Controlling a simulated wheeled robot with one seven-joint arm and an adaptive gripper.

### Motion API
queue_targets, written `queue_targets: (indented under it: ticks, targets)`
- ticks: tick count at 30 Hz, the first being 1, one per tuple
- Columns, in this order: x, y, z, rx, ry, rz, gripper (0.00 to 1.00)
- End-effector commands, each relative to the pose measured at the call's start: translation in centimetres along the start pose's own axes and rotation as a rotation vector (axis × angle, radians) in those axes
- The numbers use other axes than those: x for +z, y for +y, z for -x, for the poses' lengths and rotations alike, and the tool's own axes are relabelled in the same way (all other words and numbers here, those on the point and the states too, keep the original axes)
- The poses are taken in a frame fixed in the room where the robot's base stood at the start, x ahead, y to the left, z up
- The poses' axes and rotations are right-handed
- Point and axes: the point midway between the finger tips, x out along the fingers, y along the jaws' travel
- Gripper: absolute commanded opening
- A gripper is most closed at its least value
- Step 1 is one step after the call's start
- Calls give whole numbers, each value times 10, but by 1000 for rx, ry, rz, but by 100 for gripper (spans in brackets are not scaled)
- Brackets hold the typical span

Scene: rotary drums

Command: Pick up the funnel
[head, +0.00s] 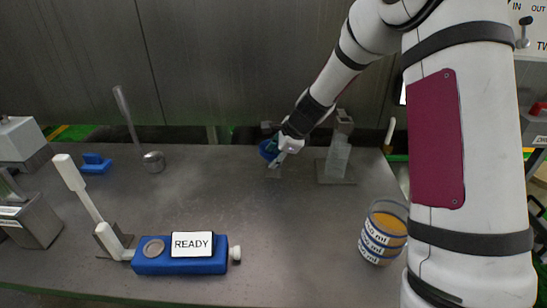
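A small blue thing (267,149), which looks like the funnel, is near the back middle of the table in the head view. My gripper (277,157) reaches down from the upper right and is right beside it, overlapping it in the picture. The gripper hides part of the blue thing and of the grey stand around it. The fingers are too small to tell whether they are open, shut or touching the blue thing.
A beaker with orange liquid (384,233) is at the front right. A blue device reading READY (180,264) is at the front left. A metal ladle (153,161) stands at the back left. The table's middle is clear.

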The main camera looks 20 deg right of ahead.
Motion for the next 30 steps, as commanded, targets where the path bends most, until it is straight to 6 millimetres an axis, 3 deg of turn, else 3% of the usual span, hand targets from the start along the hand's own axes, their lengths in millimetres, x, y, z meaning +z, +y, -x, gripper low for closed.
queue_targets:
  ticks: [6, 11, 23, 30]
  targets:
    - [0, 0, 0, 0, 0, 0, 37]
    - [0, 0, 0, 0, 0, 0, 1]
    - [0, 0, 0, 0, 0, 0, 0]
    - [12, -11, 24, -3, -1, 4, 0]
